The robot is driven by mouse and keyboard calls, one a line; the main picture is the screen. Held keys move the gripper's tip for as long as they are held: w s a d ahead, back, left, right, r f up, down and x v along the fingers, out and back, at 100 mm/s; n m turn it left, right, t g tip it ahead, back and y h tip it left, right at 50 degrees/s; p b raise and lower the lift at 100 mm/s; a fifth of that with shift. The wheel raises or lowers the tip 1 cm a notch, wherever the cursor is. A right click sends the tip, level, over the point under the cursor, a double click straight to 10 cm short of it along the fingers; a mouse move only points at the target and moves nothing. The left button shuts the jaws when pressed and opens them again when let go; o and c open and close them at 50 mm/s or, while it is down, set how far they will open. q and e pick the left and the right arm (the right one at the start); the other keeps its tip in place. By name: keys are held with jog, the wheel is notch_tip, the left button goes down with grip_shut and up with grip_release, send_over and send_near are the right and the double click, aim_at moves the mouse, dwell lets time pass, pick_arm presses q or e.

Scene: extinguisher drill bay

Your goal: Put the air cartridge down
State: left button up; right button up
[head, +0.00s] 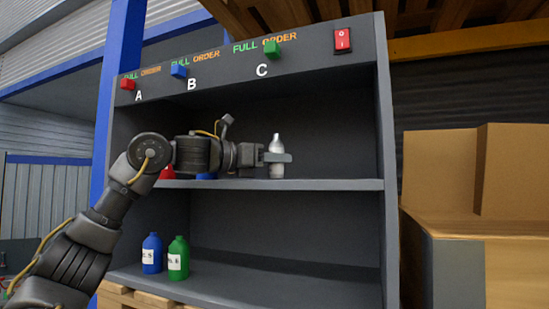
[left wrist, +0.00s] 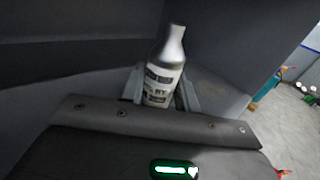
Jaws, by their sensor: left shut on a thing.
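The air cartridge is a small silver-grey bottle (head: 277,150) with a narrow neck, upright at the upper shelf (head: 300,184) below the letter C. My left gripper (head: 277,158) is shut on it, with the fingers around its middle. In the left wrist view the cartridge (left wrist: 164,70) shows a printed label and stands between the two fingers (left wrist: 161,92). Its base is low over the shelf board; I cannot tell whether it touches. My right gripper is in neither view.
Behind my left arm, a red item (head: 166,173) and a blue item (head: 206,176) show partly on the upper shelf. Blue (head: 152,254) and green (head: 178,259) bottles stand on the lower shelf. Cardboard boxes (head: 440,175) are at right. The upper shelf right of the cartridge is clear.

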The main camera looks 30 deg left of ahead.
pick_arm(q)
jog(key=shift+s, duration=0.15)
jog(key=shift+s+r, duration=0.1)
jog(key=shift+d+f, duration=0.2)
jog(key=shift+d, duration=0.05)
jog(key=o, duration=1.1)
jog(key=shift+w, duration=0.2)
jog(key=shift+a, duration=0.2)
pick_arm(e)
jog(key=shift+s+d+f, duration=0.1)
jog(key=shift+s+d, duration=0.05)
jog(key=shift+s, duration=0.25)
pick_arm(q)
jog(key=shift+s, duration=0.1)
